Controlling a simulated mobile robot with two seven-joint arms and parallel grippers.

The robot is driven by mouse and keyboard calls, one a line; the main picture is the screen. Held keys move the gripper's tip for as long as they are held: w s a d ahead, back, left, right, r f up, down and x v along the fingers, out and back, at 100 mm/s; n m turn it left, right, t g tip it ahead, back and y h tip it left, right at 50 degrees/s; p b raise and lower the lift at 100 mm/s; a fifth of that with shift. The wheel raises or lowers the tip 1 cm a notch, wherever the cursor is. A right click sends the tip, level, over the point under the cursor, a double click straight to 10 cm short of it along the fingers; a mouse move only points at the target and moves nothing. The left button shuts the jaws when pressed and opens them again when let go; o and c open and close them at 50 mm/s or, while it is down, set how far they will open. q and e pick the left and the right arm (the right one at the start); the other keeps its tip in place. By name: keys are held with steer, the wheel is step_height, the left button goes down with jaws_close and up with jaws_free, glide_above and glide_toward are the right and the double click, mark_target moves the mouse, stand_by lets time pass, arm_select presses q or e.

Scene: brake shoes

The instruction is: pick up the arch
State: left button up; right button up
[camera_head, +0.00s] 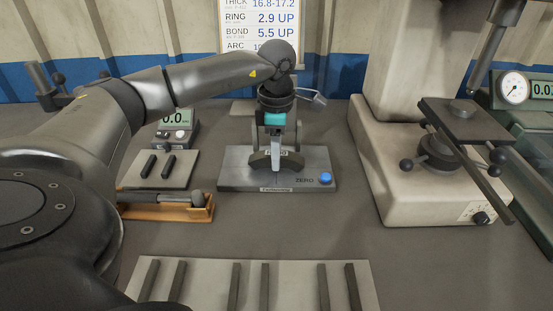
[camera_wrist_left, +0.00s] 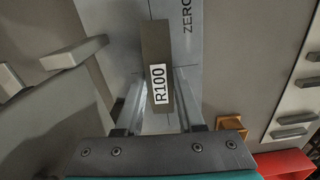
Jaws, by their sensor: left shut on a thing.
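The arch (camera_head: 259,162) is a dark grey curved block at the middle of a grey metal plate marked ZERO (camera_head: 235,172). In the left wrist view its top (camera_wrist_left: 154,40) shows as a dark bar with a white R100 label. My left gripper (camera_head: 276,160) points down over the arch from above, its fingers on either side of it and shut on it. In the left wrist view the gripper (camera_wrist_left: 158,122) has the arch between its two fingers. I cannot tell whether the arch touches the plate. The fingers hide part of it. My right gripper is out of view.
A blue button (camera_head: 325,178) is at the plate's right front. A wooden holder (camera_head: 160,212) and a pad with two dark bars (camera_head: 180,181) lie left. A pale board (camera_head: 205,275) with several bars lies in front. A large pale machine (camera_head: 390,185) stands right.

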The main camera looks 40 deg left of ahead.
arm_select(q)
jaws_close()
steer(key=shift+r, duration=0.15)
